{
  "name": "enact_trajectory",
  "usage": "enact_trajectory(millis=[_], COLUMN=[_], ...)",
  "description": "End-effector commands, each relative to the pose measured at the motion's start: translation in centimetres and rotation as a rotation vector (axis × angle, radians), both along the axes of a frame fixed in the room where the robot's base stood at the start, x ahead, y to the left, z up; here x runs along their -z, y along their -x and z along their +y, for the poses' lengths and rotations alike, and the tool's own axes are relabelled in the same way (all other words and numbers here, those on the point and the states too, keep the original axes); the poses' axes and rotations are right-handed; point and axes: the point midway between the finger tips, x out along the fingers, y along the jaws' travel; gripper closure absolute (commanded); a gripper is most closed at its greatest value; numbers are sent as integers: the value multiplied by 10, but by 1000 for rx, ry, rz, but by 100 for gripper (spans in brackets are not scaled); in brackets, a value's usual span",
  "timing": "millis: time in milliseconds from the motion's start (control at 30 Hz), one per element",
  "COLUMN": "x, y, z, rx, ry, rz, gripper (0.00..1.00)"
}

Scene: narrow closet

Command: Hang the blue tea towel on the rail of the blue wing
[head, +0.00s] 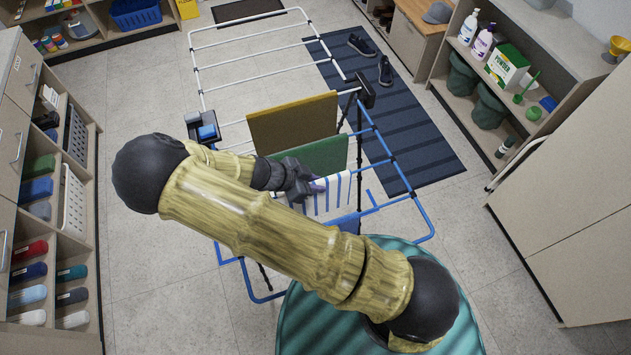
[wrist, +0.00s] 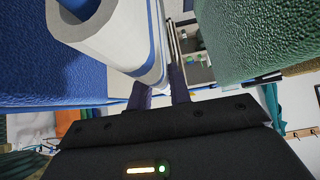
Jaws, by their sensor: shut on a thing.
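The tea towel, white with blue stripes (head: 334,196), hangs just on the near side of a green towel in the head view. Its folded-over top edge shows large at the upper left of the wrist view (wrist: 105,38). My gripper (head: 314,186) is at the towel's left edge. In the wrist view my gripper (wrist: 163,92) has its purple fingers close together, shut on the edge of this cloth. The blue wing (head: 412,196) is the near part of the drying rack. My arm hides much of it, and I cannot tell whether the towel rests on a rail.
A green towel (head: 322,155) and a mustard towel (head: 292,124) hang close behind. A blue cloth (head: 347,222) hangs on the near side and fills the left of the wrist view (wrist: 50,75). Shelves (head: 75,190) line the left, cabinets (head: 570,190) the right.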

Motion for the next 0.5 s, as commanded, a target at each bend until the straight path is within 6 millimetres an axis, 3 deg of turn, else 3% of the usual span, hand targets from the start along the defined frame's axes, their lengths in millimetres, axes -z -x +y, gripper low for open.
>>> enact_trajectory(millis=[133, 167, 267, 500], x=[0, 0, 0, 0], y=[0, 0, 0, 0], z=[0, 0, 0, 0], rx=[0, 0, 0, 0], ry=[0, 0, 0, 0], rz=[0, 0, 0, 0], gripper=[100, 76, 57, 55])
